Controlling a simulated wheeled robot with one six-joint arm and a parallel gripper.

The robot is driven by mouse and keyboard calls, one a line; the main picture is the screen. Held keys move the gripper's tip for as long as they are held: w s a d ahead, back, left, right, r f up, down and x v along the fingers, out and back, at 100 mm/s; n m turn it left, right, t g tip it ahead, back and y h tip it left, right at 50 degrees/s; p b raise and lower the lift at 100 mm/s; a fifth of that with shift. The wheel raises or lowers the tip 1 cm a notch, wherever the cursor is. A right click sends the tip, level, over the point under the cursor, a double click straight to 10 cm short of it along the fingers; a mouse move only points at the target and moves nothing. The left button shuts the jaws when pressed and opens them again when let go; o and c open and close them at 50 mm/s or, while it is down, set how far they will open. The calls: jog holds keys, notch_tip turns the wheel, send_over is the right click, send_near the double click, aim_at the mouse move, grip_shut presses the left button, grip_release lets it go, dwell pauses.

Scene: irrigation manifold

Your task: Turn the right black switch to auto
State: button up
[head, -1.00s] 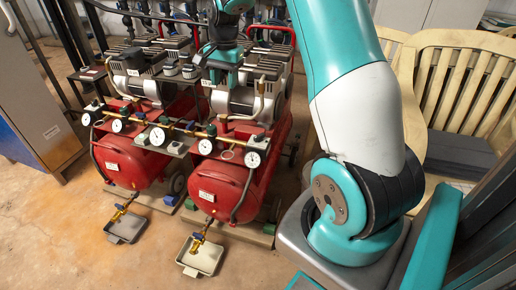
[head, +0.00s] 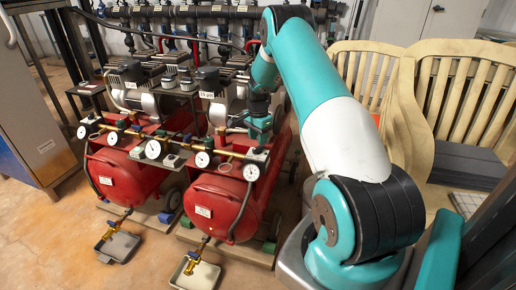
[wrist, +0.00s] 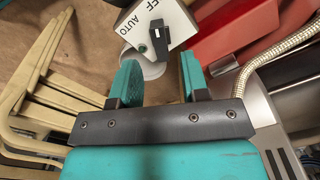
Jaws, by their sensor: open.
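In the wrist view the black switch (wrist: 160,40) sits on a light grey plate (wrist: 140,22) lettered AUTO and a partly cut-off OFF. It has a small white mark; I cannot tell which word it points to. My gripper (wrist: 159,72) is open, with the switch just beyond and between its teal fingertips. No contact shows. In the head view my gripper (head: 260,126) is at the front right of the right red compressor (head: 218,205), just above the gauge row. The switch cannot be made out there, and the arm's end covers part of that area.
Gauges and brass fittings (head: 230,155) run along the compressor fronts. The left red compressor (head: 125,178) stands beside. A braided hose (wrist: 275,48) passes right of my gripper. Wooden chairs (head: 455,85) stand at the right. Drain trays (head: 197,275) lie on the floor.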

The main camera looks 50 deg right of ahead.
aim_at(258, 147)
jog(key=shift+f, duration=2.15)
jog(key=shift+c, duration=0.4)
grip_shut()
jog(key=shift+n, duration=0.4)
jog(key=n+p, duration=0.1)
jog(key=n, duration=0.4)
jog(key=shift+r, duration=0.1)
jog(key=n+p, duration=0.1)
jog(key=n, duration=0.5)
